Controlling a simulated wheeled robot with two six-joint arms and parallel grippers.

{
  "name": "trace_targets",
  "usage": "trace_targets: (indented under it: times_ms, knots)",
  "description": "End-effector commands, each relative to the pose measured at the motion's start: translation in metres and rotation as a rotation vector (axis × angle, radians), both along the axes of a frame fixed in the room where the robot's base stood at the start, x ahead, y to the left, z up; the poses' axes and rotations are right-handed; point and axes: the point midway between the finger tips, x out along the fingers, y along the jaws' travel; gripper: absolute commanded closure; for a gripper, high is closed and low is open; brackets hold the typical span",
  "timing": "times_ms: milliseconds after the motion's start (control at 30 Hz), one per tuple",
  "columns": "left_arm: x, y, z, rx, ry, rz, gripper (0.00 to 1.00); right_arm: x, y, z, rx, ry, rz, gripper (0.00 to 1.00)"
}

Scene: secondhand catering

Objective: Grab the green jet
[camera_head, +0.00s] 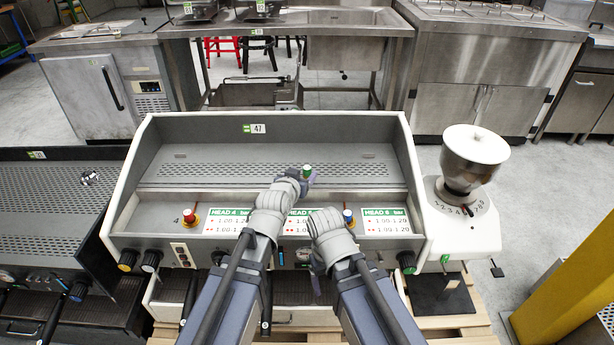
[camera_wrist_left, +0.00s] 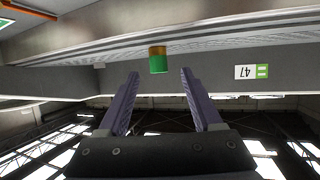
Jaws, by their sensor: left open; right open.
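The green jet (camera_head: 307,168) is a small green piece with a brass-coloured end, standing on the steel top of the coffee machine. In the left wrist view, which is upside down, the green jet (camera_wrist_left: 158,62) appears just beyond the fingertips, roughly centred between them. My left gripper (camera_head: 303,178) is open and close to the jet, its fingers apart and empty in the left wrist view (camera_wrist_left: 158,74). My right gripper (camera_head: 316,285) is low at the machine's front, pointing down; its fingers are partly hidden by my arm.
The coffee machine (camera_head: 165,178) has a raised back panel and side walls. A red-topped piece (camera_head: 189,216) and a blue-topped piece (camera_head: 348,216) stand along its front ledge. A coffee grinder (camera_head: 459,209) is on the right. A dark machine (camera_head: 52,210) is on the left.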

Motion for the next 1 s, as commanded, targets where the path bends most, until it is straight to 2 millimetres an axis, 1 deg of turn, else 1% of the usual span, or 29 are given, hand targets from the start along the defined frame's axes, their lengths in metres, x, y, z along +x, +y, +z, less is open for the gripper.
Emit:
trace_targets:
  times_ms: [167,400,500,667,767,1000]
  knots:
    - [0.012,-0.004,-0.007,0.001,0.001,0.0,0.33,0.0,0.0,-0.007,0.0,0.0,0.0,0.2]
    - [0.042,-0.014,-0.022,0.001,0.001,0.0,0.33,0.0,0.0,-0.021,0.0,0.0,0.0,0.2]
    - [0.045,-0.015,-0.022,0.001,0.001,0.0,0.33,0.0,0.0,-0.022,0.0,0.0,0.0,0.2]
    - [0.044,-0.014,-0.021,0.0,0.001,0.0,0.33,0.0,0.0,-0.021,0.0,0.0,0.0,0.2]
    - [0.044,-0.014,-0.021,0.0,0.001,0.0,0.43,0.0,0.0,-0.021,0.0,0.0,0.0,0.2]
    - [0.044,-0.014,-0.021,0.0,0.001,0.0,0.7,0.0,0.0,-0.021,0.0,0.0,0.0,0.2]
